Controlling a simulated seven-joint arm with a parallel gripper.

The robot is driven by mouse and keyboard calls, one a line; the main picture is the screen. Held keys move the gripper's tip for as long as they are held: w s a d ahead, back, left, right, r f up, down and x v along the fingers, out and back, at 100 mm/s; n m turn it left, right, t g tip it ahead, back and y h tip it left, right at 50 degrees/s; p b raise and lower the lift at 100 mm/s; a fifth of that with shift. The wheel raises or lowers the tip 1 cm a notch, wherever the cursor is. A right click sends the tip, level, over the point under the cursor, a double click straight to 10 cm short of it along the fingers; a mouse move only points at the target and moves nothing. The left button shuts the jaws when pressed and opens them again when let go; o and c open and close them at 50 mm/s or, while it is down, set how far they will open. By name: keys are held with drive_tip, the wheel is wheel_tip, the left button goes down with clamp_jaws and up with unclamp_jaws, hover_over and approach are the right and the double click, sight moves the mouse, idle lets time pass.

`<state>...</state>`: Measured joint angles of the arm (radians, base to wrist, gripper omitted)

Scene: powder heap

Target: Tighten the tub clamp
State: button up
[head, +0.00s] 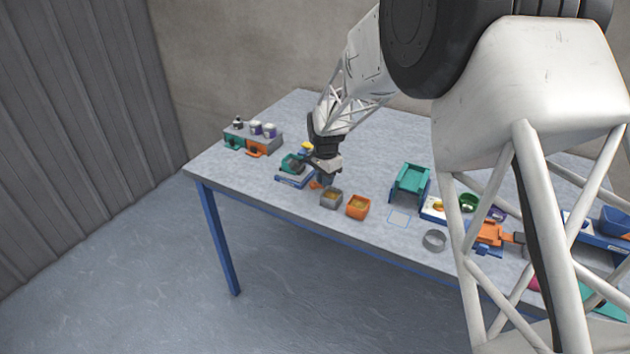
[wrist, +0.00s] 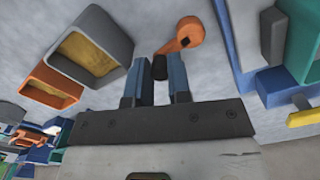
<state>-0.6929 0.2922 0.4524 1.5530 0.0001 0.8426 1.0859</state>
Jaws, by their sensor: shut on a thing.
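My gripper (head: 325,181) is low over the table's left half, pointing down. In the wrist view its two blue fingers (wrist: 163,75) are shut on the dark grip (wrist: 160,66) of an orange crank-like piece (wrist: 186,36). The piece's round end has a dark square in it. A bit of its orange shows beside the fingers in the head view (head: 315,185). The tub clamp seems to be the blue base (head: 292,181) with a teal tub (head: 292,163), just left of my gripper. In the wrist view the blue base (wrist: 278,88) is apart from the orange piece, with a yellow bar (wrist: 306,117).
A grey tub (head: 331,198) and an orange tub (head: 357,207), both with yellow powder, stand just right of my gripper. A rack with jars (head: 256,140) is at the left. A teal stand (head: 410,182) and a grey ring (head: 434,240) are farther right.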

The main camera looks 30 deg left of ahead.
drive_tip(key=shift+s+a, duration=0.1)
drive_tip(key=o, duration=0.7)
drive_tip(key=shift+o, duration=0.2)
drive_tip(key=shift+r, duration=0.1)
drive_tip(key=shift+r, duration=3.65)
